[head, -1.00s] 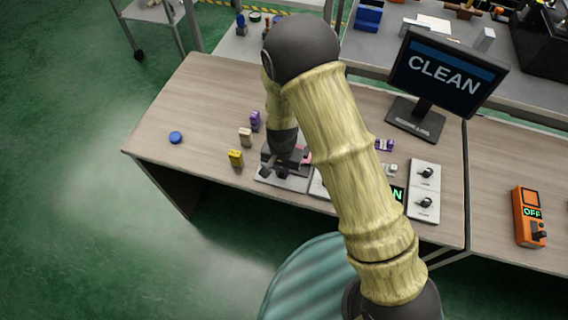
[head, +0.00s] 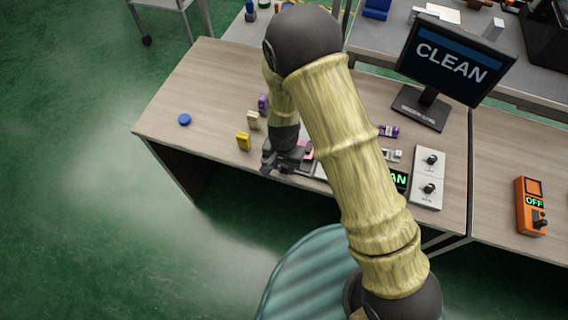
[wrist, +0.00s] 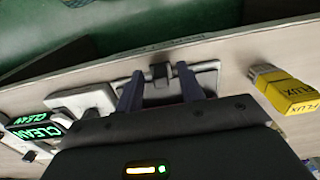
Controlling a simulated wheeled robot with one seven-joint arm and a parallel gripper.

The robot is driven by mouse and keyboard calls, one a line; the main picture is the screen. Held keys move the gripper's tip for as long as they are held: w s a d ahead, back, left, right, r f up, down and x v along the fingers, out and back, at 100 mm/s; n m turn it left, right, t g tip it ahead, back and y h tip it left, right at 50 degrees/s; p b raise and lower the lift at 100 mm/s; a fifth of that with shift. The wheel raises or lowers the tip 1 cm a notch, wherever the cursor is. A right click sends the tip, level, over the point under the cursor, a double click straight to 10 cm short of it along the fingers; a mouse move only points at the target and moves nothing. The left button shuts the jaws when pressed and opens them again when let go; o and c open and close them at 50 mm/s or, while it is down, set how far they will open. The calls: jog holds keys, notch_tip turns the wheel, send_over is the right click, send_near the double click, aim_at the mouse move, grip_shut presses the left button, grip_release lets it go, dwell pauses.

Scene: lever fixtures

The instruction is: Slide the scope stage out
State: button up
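The scope stage appears to be the light grey plate fixture (wrist: 205,79) near the table's front edge, with a small dark handle (wrist: 160,73) on its edge side. In the wrist view, my gripper (wrist: 158,84) is open, its two fingers apart on either side of the handle, with visible gaps. Whether a finger touches the plate I cannot tell. In the head view my gripper (head: 279,160) is low over the fixture and hides most of it. A pink part shows just behind the gripper.
A beige block (head: 253,121), a purple block (head: 262,103) and a blue disc (head: 184,119) are on the table. A switch panel (head: 428,178) and a CLEAN monitor (head: 452,62) are to the right. The table's left end is mostly clear.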

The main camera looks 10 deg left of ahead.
jog(key=shift+w+r, duration=0.1)
jog(key=shift+r, duration=0.5)
notch_tip(320, 180, up, 16)
jog(key=shift+r, duration=0.15)
dwell(0.4)
jog(key=s+d+r+t+p, duration=0.1)
jog(key=d+r, duration=0.3)
jog(key=d, duration=0.9)
jog(key=s+d+r+t, duration=0.1)
jog(key=d+r, duration=0.3)
jog(key=d, duration=0.9)
jog(key=shift+s+d+n+t+p, duration=0.3)
jog(key=shift+s+d+n+p, duration=0.1)
jog(key=shift+s, duration=0.4)
